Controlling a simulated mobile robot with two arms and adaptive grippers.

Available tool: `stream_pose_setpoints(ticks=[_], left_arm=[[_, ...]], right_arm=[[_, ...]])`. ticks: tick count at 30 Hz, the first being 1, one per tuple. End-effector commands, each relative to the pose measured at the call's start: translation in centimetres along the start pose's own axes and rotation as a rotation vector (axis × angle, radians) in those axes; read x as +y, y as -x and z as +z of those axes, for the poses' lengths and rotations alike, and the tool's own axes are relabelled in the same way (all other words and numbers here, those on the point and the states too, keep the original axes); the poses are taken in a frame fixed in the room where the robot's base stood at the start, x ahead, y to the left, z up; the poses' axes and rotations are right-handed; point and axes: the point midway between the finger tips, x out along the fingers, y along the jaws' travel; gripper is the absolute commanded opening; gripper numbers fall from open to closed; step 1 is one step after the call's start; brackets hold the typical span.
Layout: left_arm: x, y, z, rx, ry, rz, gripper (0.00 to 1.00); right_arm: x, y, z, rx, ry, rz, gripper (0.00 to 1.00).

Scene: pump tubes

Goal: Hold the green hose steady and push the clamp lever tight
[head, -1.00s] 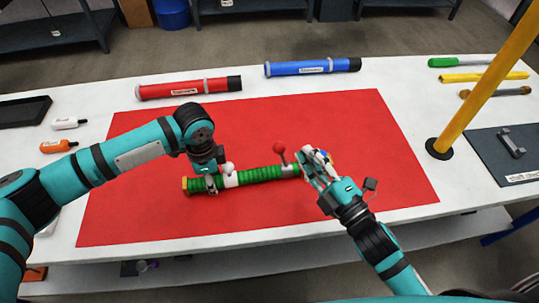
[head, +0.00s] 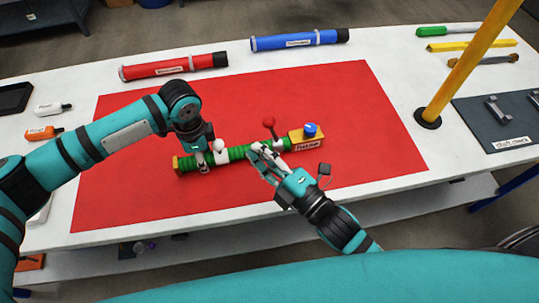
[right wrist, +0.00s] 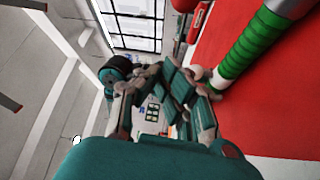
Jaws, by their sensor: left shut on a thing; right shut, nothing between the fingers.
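The green hose (head: 238,154) lies across the red mat, and its ribbed length also shows in the right wrist view (right wrist: 240,55). My left gripper (head: 203,167) is shut on the hose near its left end. A white clamp with a white-knobbed lever (head: 219,146) sits just right of that grip. A second lever with a red knob (head: 269,122) stands up near the hose's right end. My right gripper (head: 259,152) is shut and empty at the near side of the hose, close below the red-knobbed lever. Its fingers hide part of the hose; contact cannot be told.
A labelled tan block (head: 307,143) with a blue knob (head: 310,129) stands at the hose's right end. A red tube (head: 172,67) and a blue tube (head: 298,40) lie behind the red mat (head: 370,150). A yellow post (head: 470,60) rises at right. The mat's right part is clear.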

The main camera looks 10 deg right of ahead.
Motion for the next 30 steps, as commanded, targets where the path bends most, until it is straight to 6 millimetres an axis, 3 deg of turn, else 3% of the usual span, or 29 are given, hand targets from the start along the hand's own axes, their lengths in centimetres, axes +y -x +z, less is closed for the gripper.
stream_pose_setpoints(ticks=[8, 16, 30], left_arm=[[0.0, 0.1, -0.1, 0.002, 0.0, -0.001, 0.0], [0.0, 0.1, 0.0, 0.001, 0.001, -0.001, 0.0], [0.0, 0.0, 0.0, 0.001, 0.001, -0.001, 0.0]], right_arm=[[0.2, -6.1, -0.1, 0.002, 0.0, 0.004, 0.0], [-0.1, -4.7, 3.3, 0.0, 0.001, -0.002, 0.0], [0.0, -4.5, 3.8, 0.0, -0.002, 0.001, 0.0]])
